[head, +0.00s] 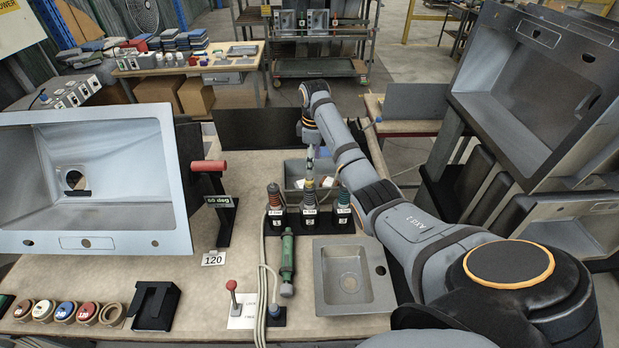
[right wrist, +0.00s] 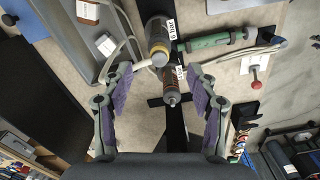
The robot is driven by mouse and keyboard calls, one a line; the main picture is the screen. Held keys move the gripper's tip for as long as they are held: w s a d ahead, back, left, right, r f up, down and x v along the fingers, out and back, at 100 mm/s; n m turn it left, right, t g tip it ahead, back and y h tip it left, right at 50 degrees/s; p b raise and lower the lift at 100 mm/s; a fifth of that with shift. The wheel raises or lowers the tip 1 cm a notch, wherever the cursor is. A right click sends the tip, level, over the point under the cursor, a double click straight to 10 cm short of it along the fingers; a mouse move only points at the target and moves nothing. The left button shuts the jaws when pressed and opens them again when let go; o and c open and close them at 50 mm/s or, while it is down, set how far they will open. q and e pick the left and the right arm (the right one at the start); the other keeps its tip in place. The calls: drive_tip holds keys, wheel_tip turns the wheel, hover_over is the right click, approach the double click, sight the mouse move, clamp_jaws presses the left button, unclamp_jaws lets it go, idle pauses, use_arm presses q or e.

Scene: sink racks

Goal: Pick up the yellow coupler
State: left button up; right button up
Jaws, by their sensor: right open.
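The yellow coupler (head: 309,191) stands upright in the middle of a row of three on a dark labelled holder (head: 309,222). A red coupler (head: 274,197) stands to its left and a teal one (head: 343,197) to its right. My right gripper (head: 311,160) is above the middle coupler in the head view. In the right wrist view my right gripper (right wrist: 161,72) is open, its purple pads apart with nothing held. Two couplers show end-on beyond and between the fingers; the upper (right wrist: 159,35) seems to be the yellow one. Contact is not visible. My left gripper is out of view.
A green cylindrical tool (head: 288,262) lies in front of the holder, with a small metal sink (head: 345,277) to its right. A red-handled stand (head: 222,205) and a red-knobbed lever (head: 232,290) are to the left. A grey bin (head: 296,172) is behind the couplers.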

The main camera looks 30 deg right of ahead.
sight(310, 177)
drive_tip(key=shift+w+a+f, duration=0.15)
drive_tip(key=shift+w+f, duration=0.05)
drive_tip(key=shift+f, duration=0.9)
drive_tip(key=shift+w+f+p, duration=0.35)
drive_tip(key=shift+w+f, duration=0.15)
drive_tip(key=shift+f, duration=0.05)
drive_tip(key=shift+s+a+f+p, duration=0.1)
drive_tip(key=shift+s+f+p, duration=0.05)
drive_tip(key=shift+f+p, duration=0.45)
drive_tip(key=shift+s+a+f+p, duration=0.1)
drive_tip(key=shift+f+p, duration=0.45)
drive_tip(key=shift+p, duration=0.05)
wheel_tip(310, 177, down, 2)
drive_tip(key=shift+s+f, duration=0.15)
drive_tip(key=shift+f, duration=0.1)
drive_tip(key=c, duration=1.2)
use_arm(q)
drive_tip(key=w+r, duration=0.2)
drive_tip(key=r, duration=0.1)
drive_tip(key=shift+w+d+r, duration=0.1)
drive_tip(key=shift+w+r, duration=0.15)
use_arm(e)
drive_tip(key=shift+o, duration=0.2)
